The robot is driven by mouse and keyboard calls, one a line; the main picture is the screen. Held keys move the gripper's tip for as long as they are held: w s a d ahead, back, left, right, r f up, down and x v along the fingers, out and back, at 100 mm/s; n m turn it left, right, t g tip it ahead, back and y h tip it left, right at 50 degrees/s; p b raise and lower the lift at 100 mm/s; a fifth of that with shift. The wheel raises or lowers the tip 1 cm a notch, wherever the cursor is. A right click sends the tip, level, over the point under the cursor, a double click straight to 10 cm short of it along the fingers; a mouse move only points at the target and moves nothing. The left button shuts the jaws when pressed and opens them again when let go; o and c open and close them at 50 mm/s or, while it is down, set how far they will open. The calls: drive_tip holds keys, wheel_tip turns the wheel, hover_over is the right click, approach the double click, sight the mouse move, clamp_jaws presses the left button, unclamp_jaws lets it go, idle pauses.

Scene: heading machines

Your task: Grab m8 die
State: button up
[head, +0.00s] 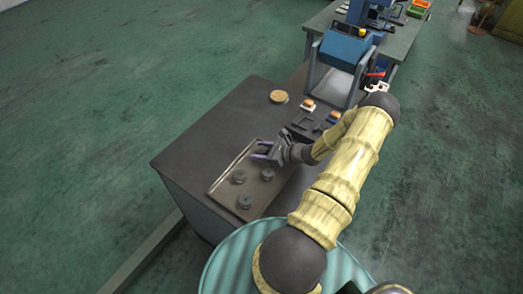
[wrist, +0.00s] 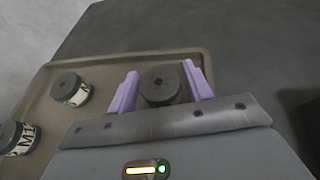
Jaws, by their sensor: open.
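A dark round die (wrist: 160,86) stands between the two lilac fingers of my gripper (wrist: 161,88) in the wrist view. The fingers are open on either side of it, and no label shows on it. Two more dies with white labels stand to the left: one (wrist: 70,89) with a label that I cannot fully read, and one (wrist: 16,138) whose label seems to start "M1". In the head view my gripper (head: 264,152) is low over the far side of the tray (head: 213,188). Dies (head: 239,177) show on the tray there. I cannot tell which die is M8.
The tray has a raised rim (wrist: 120,58) and lies on a dark bench top (head: 195,145). A round tan item (head: 279,97) and small holders (head: 308,122) stand farther back. A blue machine (head: 345,50) is behind them. The bench's left part is clear.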

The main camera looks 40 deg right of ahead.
sight(261, 150)
idle(0.4)
drive_tip(key=c, duration=1)
drive_tip(key=shift+r+b, duration=1.45)
drive_tip(key=shift+r, duration=3.6)
